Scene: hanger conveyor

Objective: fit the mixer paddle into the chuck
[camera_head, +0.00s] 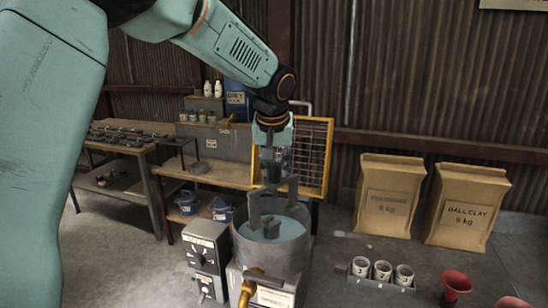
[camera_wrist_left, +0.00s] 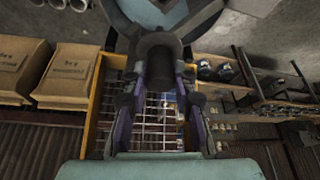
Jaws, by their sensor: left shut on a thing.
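My left gripper (camera_head: 273,158) is shut on a dark thing, apparently the mixer paddle (camera_head: 273,188), above the round grey tub (camera_head: 252,252). The paddle shows a crossbar with upright bars, low over the blue-grey liquid. In the left wrist view a dark cylinder (camera_wrist_left: 158,55) sits between the fingertips, with the tub beyond it. A dark block (camera_head: 271,229) shows in the middle of the tub; I cannot tell whether it is the chuck or part of the paddle, nor whether the two touch. My right gripper is not in view.
A grey control box (camera_head: 205,258) stands left of the tub, and a brass pipe (camera_head: 249,285) is in front. A yellow-framed mesh panel (camera_head: 312,155) stands behind. Paper sacks (camera_head: 390,200), a rack of cups (camera_head: 382,272) and a red funnel (camera_head: 455,285) are on the right.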

